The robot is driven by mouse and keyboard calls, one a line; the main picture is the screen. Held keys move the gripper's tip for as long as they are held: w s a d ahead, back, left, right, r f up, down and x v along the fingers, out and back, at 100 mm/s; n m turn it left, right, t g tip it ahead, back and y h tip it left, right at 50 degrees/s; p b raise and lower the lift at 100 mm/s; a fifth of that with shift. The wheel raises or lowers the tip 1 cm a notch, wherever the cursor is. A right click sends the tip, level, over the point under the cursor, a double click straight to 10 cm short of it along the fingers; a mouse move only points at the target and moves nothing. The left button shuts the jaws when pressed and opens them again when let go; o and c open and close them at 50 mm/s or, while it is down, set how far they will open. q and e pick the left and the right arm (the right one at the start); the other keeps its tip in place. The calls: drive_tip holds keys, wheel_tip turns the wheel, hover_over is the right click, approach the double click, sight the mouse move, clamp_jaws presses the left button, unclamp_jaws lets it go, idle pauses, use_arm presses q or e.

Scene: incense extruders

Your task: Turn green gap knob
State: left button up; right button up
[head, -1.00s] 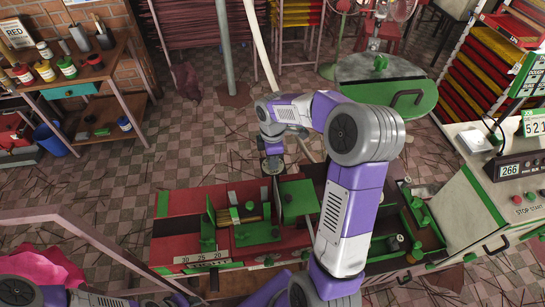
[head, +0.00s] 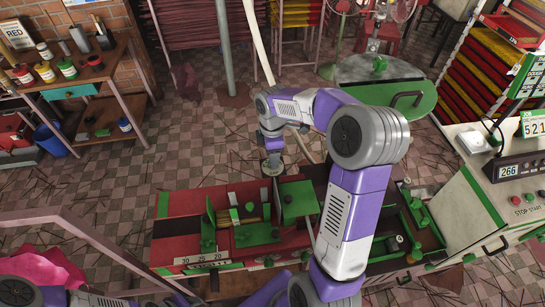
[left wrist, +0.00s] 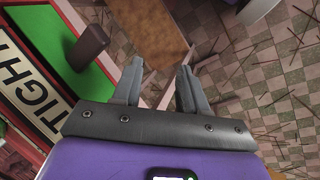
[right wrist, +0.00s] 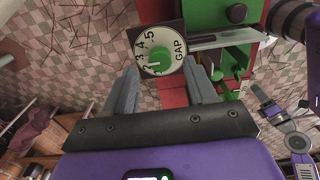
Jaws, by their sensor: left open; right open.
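The green gap knob (right wrist: 159,61) shows in the right wrist view, on a white dial (right wrist: 147,42) printed with numbers and the word GAP. The dial sits on a dark square plate. My right gripper (right wrist: 163,78) is open, with its two fingers pointing at the dial and the knob between and just beyond the tips; I cannot tell if they touch it. In the head view my right gripper (head: 272,163) is at the far side of the red and green machine (head: 190,203). My left gripper (left wrist: 158,80) is open and empty, beside a green panel with a TIGHT label.
In the left wrist view a dark knob (left wrist: 88,47) stands on the green panel, left of my fingers. In the right wrist view green machine parts (right wrist: 228,55) lie right of the dial. A green-topped round table (head: 385,95) stands behind the machine.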

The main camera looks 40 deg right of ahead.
wheel_tip(320, 180, up, 5)
drive_tip(key=shift+f+p, duration=0.1)
drive_tip(key=shift+p, duration=0.2)
idle(0.4)
